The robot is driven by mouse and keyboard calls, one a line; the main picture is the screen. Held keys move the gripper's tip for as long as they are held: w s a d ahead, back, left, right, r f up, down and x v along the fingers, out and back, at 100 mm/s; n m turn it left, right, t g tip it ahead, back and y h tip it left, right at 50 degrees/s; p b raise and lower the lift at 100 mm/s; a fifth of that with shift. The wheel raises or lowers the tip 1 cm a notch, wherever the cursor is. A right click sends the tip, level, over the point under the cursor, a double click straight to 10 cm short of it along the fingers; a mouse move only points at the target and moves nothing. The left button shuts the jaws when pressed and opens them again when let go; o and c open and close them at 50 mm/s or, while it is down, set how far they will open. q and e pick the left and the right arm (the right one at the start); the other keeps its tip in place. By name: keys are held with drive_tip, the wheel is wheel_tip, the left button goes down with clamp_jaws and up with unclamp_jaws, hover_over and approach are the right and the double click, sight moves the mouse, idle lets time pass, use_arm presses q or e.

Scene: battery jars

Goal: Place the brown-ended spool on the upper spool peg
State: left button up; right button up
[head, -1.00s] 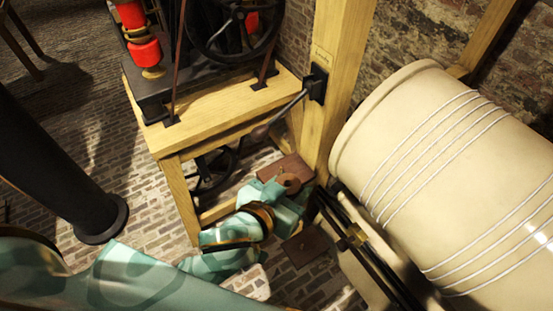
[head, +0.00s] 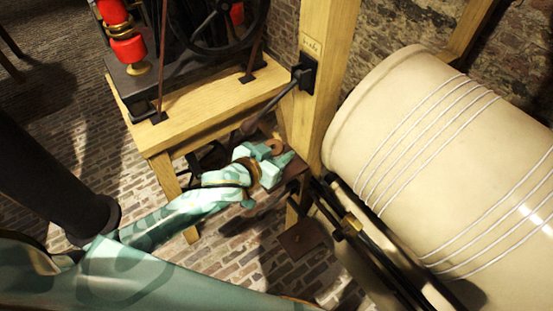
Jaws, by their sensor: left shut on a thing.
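My left gripper (head: 271,156) reaches in from the lower left, beside the wooden post. It is shut on the brown-ended spool (head: 276,146), whose round brown end shows between the pale green fingers. The rest of the spool is hidden by the gripper. My right gripper is not in view.
A wooden bench (head: 200,118) with a black wheeled machine stands left of the post (head: 323,95). A large cream jar (head: 440,160) on dark rails (head: 365,245) fills the right. Brown plates lie low near the post, one on the brick floor (head: 302,240).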

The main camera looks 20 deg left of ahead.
use_arm(q)
wheel_tip(320, 180, down, 4)
drive_tip(key=shift+w+a+r+b, duration=0.1)
drive_tip(key=shift+a+r+b, duration=0.05)
drive_tip(key=shift+b, duration=0.4)
drive_tip(key=shift+r, duration=0.1)
drive_tip(key=o, duration=1)
drive_tip(key=shift+c, duration=0.2)
